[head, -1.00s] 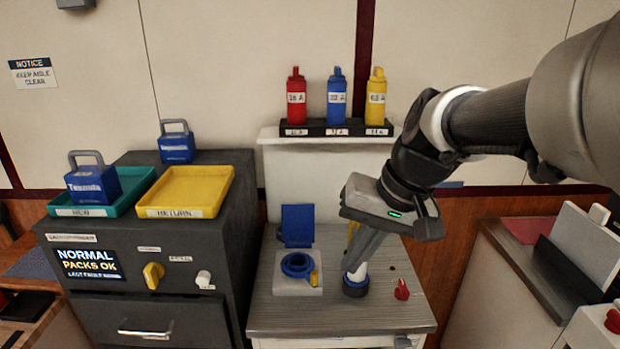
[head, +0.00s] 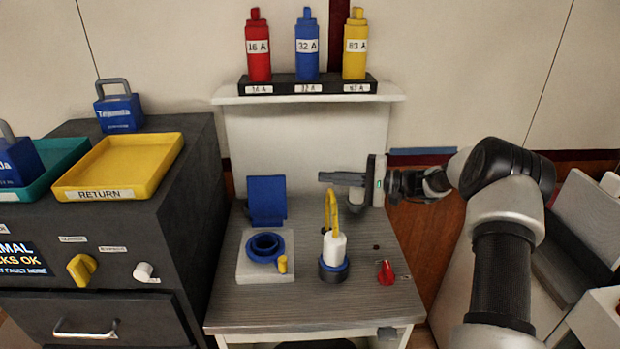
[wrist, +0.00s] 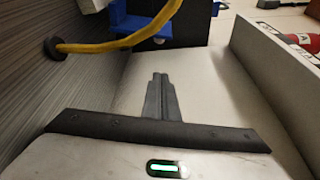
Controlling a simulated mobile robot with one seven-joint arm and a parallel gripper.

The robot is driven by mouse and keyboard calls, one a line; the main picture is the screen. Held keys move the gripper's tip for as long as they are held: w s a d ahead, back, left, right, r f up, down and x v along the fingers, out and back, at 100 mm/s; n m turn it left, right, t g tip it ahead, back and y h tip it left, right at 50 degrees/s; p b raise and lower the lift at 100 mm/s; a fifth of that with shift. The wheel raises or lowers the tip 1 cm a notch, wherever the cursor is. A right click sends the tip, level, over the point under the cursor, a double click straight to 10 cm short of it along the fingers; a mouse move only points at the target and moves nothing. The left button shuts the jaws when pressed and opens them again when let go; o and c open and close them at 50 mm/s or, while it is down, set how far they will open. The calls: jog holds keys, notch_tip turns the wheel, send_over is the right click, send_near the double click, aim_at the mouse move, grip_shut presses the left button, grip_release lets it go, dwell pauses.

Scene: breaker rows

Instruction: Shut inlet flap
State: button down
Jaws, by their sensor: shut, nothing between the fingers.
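The inlet (head: 264,247) is a blue ring on a pale grey block on the small table. Its blue flap (head: 267,200) stands upright behind the ring, so the inlet is open. A small yellow piece (head: 283,264) sits at the ring's front right. My gripper (head: 322,177) is shut and empty. Its fingers point left, above the table and to the right of the flap, apart from it. The closed fingers also show in the wrist view (wrist: 160,85), with a blue part (wrist: 125,22) beyond them that seems to be the flap.
A white plug (head: 334,248) with a looped yellow cable (head: 331,208) stands in a dark blue-rimmed holder below my gripper. A red knob (head: 386,272) is to its right. Red, blue and yellow breakers stand on the shelf (head: 308,99) behind.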

jog(key=s+r+x, duration=0.1)
jog(key=x, duration=0.9)
jog(key=s, duration=0.3)
jog(key=shift+s+d+r, duration=0.1)
jog(key=shift+s+d, duration=0.05)
jog(key=shift+s, duration=0.05)
jog(key=shift+s+d+b, duration=0.1)
jog(key=shift+b, duration=0.4)
